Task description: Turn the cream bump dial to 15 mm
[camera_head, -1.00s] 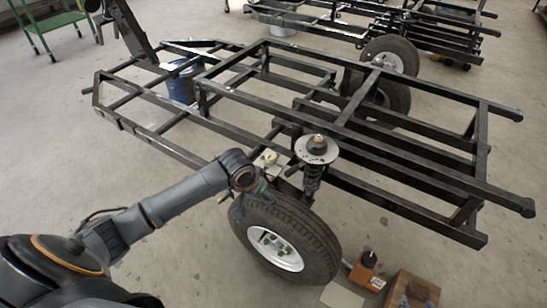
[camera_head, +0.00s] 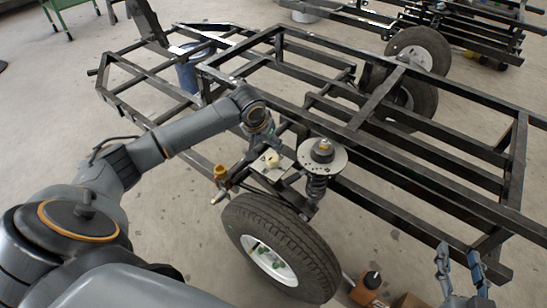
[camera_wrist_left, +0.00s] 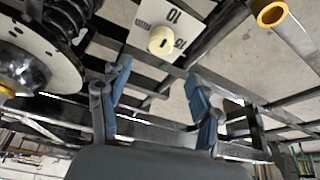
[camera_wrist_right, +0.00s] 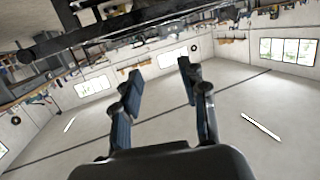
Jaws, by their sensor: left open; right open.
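The cream dial (camera_head: 272,159) sits on a pale plate (camera_head: 262,173) on the black frame, beside the suspension spring. In the left wrist view the round cream dial (camera_wrist_left: 161,40) has a small dark mark on its face. Its plate (camera_wrist_left: 143,21) shows the figures 10 and 15; which one the mark points at I cannot tell. My left gripper (camera_wrist_left: 157,76) is open and empty, with the dial beyond its fingertips. In the head view its fingers are partly hidden near the dial. My right gripper (camera_head: 460,256) is open and empty at the lower right, away from the dial.
A spring strut with a round top plate (camera_head: 322,156) stands right of the dial, above the wheel (camera_head: 285,245). Black frame bars (camera_head: 360,150) surround the spot. Open floor shows at the left.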

